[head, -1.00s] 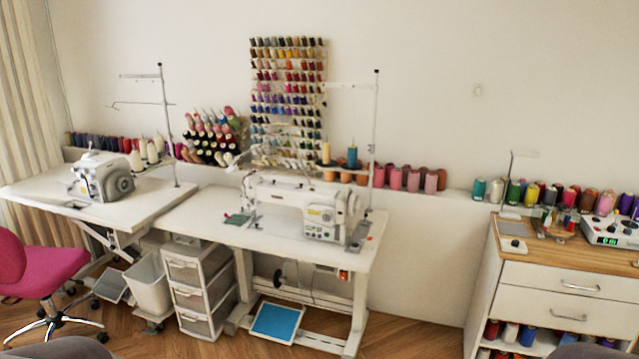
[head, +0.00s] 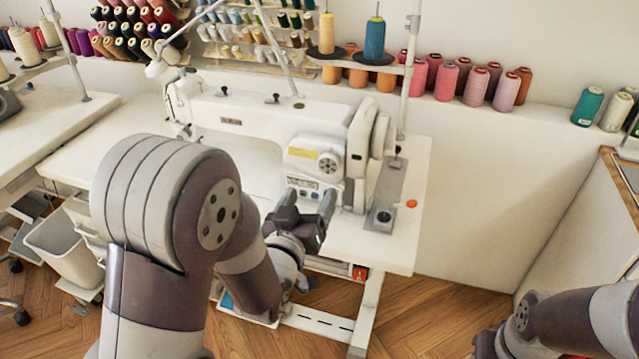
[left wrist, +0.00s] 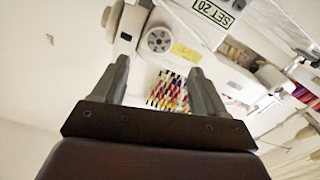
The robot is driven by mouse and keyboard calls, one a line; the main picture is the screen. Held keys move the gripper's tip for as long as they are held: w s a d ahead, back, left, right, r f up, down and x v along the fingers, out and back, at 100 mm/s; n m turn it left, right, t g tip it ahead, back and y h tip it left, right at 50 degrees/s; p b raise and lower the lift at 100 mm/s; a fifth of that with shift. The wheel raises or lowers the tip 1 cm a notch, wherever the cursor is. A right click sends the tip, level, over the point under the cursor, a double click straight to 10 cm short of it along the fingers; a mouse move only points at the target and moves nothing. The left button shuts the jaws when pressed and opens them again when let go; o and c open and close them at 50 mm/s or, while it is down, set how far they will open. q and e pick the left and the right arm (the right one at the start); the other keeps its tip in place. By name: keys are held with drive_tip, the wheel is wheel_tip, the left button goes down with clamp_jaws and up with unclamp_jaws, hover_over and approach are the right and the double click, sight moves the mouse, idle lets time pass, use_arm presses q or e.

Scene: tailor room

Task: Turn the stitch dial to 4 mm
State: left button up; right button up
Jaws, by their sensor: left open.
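The white sewing machine (head: 245,120) stands on its white table (head: 395,250). The round grey stitch dial (head: 329,164) is on the machine's right front, beside a yellow label and above a small display (head: 303,184). My left gripper (head: 308,203) is open and empty, just in front of and below the dial, apart from it. In the left wrist view the dial (left wrist: 159,40) shows beyond the two spread fingers (left wrist: 160,76), near the display reading "SET 20" (left wrist: 212,12). The dial's marks are too small to read. My right gripper is out of view; only my right arm shows.
A thread stand pole (head: 408,70) rises behind the machine with a yellow and a blue cone. Several pink spools (head: 476,86) line the ledge. A wooden-topped cabinet (head: 590,210) stands at right. Floor (head: 455,315) between table and cabinet is clear.

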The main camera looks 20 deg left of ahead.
sight(327, 165)
use_arm(q)
drive_tip(key=w, duration=0.9)
drive_tip(key=shift+d+r, duration=0.15)
drive_tip(key=shift+d, duration=0.05)
drive_tip(key=shift+w, duration=0.35)
drive_tip(key=shift+s, duration=0.1)
drive_tip(key=c, duration=1.1)
drive_tip(key=shift+o, duration=0.2)
